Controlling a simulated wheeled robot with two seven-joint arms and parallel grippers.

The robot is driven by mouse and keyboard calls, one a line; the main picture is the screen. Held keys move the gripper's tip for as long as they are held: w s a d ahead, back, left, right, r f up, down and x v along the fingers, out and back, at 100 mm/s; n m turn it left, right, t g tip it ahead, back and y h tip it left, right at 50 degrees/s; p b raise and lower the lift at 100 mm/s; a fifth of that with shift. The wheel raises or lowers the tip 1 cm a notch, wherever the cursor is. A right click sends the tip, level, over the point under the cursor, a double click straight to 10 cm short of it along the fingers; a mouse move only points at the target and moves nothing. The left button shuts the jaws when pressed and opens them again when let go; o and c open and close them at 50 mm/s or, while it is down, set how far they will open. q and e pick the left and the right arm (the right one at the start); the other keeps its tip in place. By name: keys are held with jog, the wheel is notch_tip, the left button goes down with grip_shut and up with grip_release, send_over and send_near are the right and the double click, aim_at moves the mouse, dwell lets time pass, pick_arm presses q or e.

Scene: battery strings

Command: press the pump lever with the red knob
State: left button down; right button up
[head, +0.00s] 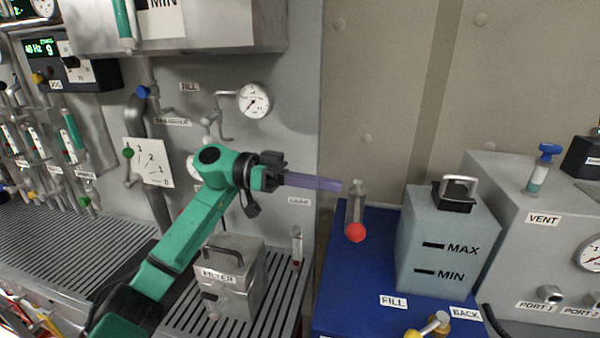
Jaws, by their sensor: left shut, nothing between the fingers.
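The pump lever (356,203) is a short grey bar near the back left of the blue unit. Its red knob (355,233) is at the lower, nearer end of the bar in the picture. My left gripper (337,185) comes in from the left on a green arm, its long violet fingers shut and pointing right. The fingertips are just left of the lever's upper part, above and left of the red knob. I cannot tell whether they touch the lever. My right gripper is not in view.
On the blue unit (350,285) stands a grey-blue tank (420,250) marked MAX and MIN, right of the lever. A grey box marked VENT (515,255) is farther right. A metal filter box (240,270) stands on the slatted grate below my left arm.

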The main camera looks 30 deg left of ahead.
pick_arm(q)
jog(key=d+f, duration=0.1)
jog(key=f, duration=0.1)
jog(key=d+f+p, duration=0.1)
jog(key=d+f, duration=0.1)
jog(key=shift+d, duration=0.1)
jog(key=shift+m, duration=0.7)
jog(key=f+b, duration=0.1)
jog(key=f, duration=0.1)
jog(key=s+f+b, duration=0.1)
jog(key=f, duration=0.2)
jog(key=shift+d+f+b, duration=0.1)
jog(key=shift+f+b, duration=0.1)
jog(key=shift+b, duration=0.15)
